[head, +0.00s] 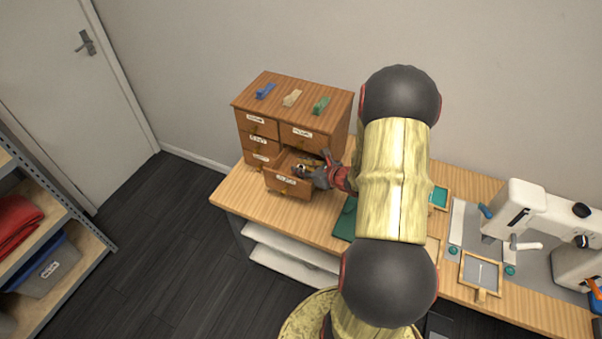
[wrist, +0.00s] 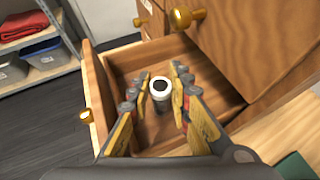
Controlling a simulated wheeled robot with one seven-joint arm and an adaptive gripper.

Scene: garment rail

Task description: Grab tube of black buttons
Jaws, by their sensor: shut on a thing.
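The tube of black buttons (wrist: 160,88) stands upright in an open drawer, with a white ring-shaped top and a dark centre. My gripper (wrist: 161,92) reaches down into the drawer with a finger on each side of the tube, shut on it. In the head view my gripper (head: 312,172) is at the open lower-right drawer (head: 287,184) of the wooden cabinet (head: 262,126). The drawer also shows in the wrist view (wrist: 97,88). The tube's lower part is partly hidden by shadow and the fingers.
Blue, cream and green clips (head: 292,98) lie on the cabinet top. A sewing machine (head: 525,212) stands at the right of the table (head: 240,195). Closed drawers with brass knobs (wrist: 198,15) rise close beside my gripper. A shelf (head: 75,225) stands at the left.

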